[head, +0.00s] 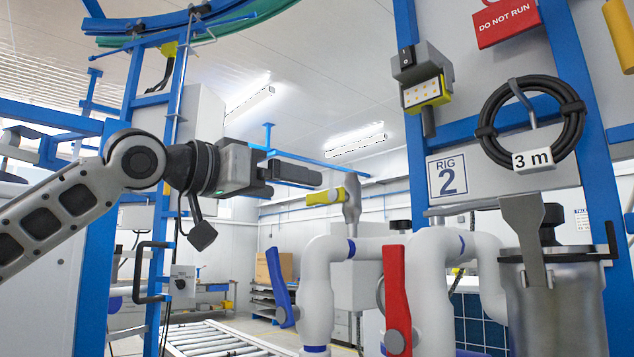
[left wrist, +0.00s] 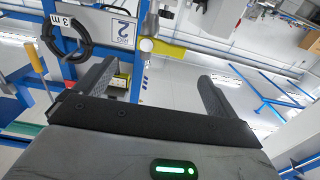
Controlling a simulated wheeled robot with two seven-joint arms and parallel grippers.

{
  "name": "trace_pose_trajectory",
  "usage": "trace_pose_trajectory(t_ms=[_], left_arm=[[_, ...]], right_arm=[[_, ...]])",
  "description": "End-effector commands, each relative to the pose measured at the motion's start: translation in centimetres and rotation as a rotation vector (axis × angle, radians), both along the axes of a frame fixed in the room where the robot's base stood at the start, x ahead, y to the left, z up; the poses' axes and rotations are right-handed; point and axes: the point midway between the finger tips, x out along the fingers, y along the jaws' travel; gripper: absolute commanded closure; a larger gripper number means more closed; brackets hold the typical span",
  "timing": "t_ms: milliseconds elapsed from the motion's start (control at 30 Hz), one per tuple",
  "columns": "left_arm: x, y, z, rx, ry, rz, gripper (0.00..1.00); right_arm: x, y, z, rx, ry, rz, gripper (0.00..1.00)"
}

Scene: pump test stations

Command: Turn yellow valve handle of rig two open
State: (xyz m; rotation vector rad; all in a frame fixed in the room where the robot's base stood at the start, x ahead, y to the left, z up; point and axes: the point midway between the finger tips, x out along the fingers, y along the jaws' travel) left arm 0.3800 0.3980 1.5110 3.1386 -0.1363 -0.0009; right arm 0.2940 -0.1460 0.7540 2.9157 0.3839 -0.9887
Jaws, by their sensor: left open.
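The yellow valve handle (head: 325,197) sits on a grey stem (head: 352,205) above the white pipework, beside the RIG 2 sign (head: 447,177). It lies roughly level, its free end pointing left toward my gripper. My left gripper (head: 308,172) is open and empty, to the left of the handle and slightly above it in the head view. In the left wrist view, the yellow handle (left wrist: 172,49) shows beyond the gap between my two fingers (left wrist: 155,78), apart from them. My right gripper is not in view.
A blue handle (head: 279,285) and a red handle (head: 396,295) stand on the white pipes (head: 318,290) below. A metal canister (head: 555,305) is at right. A coiled black hose (head: 532,122) and a red DO NOT RUN tag (head: 505,20) hang on the blue frame.

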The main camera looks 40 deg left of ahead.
Motion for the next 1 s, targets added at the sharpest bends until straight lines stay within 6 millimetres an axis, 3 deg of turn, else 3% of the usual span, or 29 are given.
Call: trace_pose_trajectory(t_ms=[100,333,767,800,933,967,1000], left_arm=[[2.7,-0.2,0.1,0.004,0.007,0.003,0.05],[6.2,-0.5,0.1,0.002,0.003,0.002,0.05],[7.3,-0.6,0.0,0.0,-0.002,0.0,0.05],[7.3,-0.6,0.0,0.0,-0.002,0.0,0.07],[7.3,-0.6,0.0,0.0,-0.002,0.0,0.44],[7.3,-0.6,0.0,0.0,-0.002,0.0,0.5],[7.3,-0.6,0.0,0.0,-0.002,0.0,0.49]], right_arm=[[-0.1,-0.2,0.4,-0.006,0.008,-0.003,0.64],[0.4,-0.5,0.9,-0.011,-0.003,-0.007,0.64],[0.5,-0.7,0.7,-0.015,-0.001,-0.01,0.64],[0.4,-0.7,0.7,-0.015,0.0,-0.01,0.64],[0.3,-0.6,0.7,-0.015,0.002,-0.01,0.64],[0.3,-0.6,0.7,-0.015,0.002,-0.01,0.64],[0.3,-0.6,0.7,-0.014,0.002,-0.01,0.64]])
